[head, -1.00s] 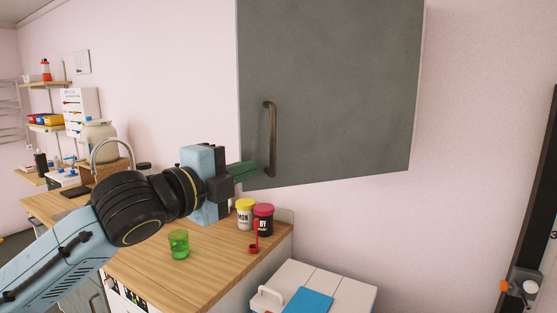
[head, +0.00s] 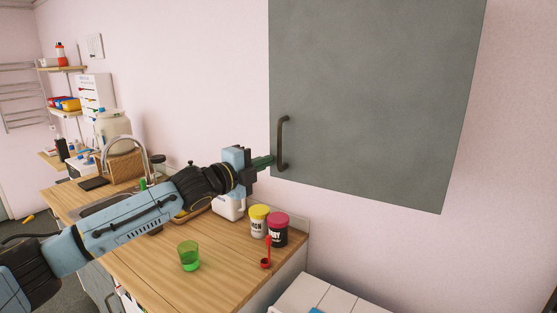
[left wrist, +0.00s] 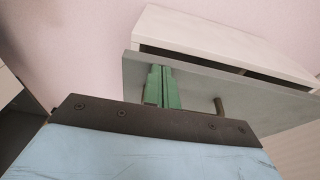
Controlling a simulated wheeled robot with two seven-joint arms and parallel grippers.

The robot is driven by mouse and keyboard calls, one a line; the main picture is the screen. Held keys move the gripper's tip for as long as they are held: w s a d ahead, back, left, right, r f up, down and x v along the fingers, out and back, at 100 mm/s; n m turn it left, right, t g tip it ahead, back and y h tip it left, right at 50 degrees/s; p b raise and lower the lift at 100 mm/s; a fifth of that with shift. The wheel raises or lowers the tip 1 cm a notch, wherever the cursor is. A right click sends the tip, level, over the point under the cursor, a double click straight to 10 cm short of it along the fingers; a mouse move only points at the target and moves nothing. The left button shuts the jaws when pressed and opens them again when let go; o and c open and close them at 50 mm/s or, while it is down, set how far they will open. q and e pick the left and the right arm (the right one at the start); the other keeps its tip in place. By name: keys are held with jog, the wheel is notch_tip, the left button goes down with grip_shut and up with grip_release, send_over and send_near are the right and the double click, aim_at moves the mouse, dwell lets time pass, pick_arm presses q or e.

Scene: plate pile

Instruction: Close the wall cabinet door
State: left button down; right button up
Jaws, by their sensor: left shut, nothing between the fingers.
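The wall cabinet door (head: 385,100) is a grey panel with a dark bar handle (head: 283,145) near its left edge. In the left wrist view the door (left wrist: 200,86) stands slightly ajar, with a dark gap between it and the white cabinet body (left wrist: 215,43). My left gripper (head: 267,161) is shut and empty, its green fingers at the door's lower left edge, just left of the handle. In the left wrist view the fingers (left wrist: 162,88) overlap the door beside the handle (left wrist: 219,106); I cannot tell whether they touch. My right gripper is out of view.
A white box top (head: 345,300) stands at the lower right. The wall right of the door is bare.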

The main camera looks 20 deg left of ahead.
pick_arm(q)
jog(key=shift+w, duration=0.55)
